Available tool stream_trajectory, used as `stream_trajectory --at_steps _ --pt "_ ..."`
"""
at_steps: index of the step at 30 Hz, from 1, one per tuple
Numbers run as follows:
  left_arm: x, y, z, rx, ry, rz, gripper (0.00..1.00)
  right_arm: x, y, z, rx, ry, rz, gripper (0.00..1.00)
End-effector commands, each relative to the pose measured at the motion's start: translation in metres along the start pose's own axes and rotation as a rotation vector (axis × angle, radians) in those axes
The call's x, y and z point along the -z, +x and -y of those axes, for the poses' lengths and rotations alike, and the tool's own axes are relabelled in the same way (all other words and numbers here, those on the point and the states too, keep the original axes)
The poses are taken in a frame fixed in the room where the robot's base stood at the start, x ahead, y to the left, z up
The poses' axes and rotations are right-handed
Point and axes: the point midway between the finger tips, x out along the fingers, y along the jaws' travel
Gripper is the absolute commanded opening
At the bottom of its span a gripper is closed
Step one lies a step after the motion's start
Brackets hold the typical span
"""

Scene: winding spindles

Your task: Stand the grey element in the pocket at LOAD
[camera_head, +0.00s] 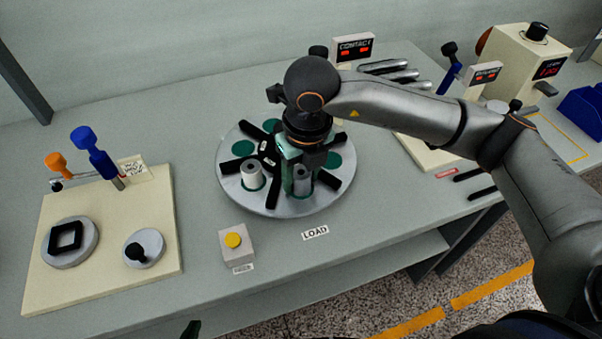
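A round grey turntable (270,207) with black dividers and dark green pockets lies mid-table. The LOAD label (315,233) is on the table in front of it. The grey element (303,182) is upright at the turntable's front pocket, on the LOAD side. My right gripper (302,172) points down from above, its green fingers close around the element. Whether its foot rests on the pocket floor is hidden. A pale spool-like element (251,174) stands in the pocket to its left. Only a dark tip of my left gripper (191,329) shows at the bottom edge.
A yellow button on a grey box (236,245) stands front left of the turntable. A cream board (100,250) with blue and orange levers is at the left. A CONTACT display (354,47), metal rods and a cream machine (520,60) are behind and right.

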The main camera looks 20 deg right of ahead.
Motion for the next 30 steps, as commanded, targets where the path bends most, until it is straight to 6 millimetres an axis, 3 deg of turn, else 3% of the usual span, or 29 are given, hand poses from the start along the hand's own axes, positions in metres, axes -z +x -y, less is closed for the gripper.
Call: stream_trajectory --at_steps 13,24,30 --pt "0.008 -0.005 -0.004 -0.006 -0.001 -0.012 0.00 -0.001 -0.009 0.000 -0.001 0.000 0.002 0.58" --pt "0.003 -0.002 -0.002 -0.002 -0.002 -0.004 0.00 -0.001 -0.086 0.000 0.000 -0.001 0.004 0.58" --pt "0.002 -0.002 -0.001 -0.001 -0.002 -0.002 0.00 -0.001 -0.115 0.000 0.000 0.000 0.002 0.58"
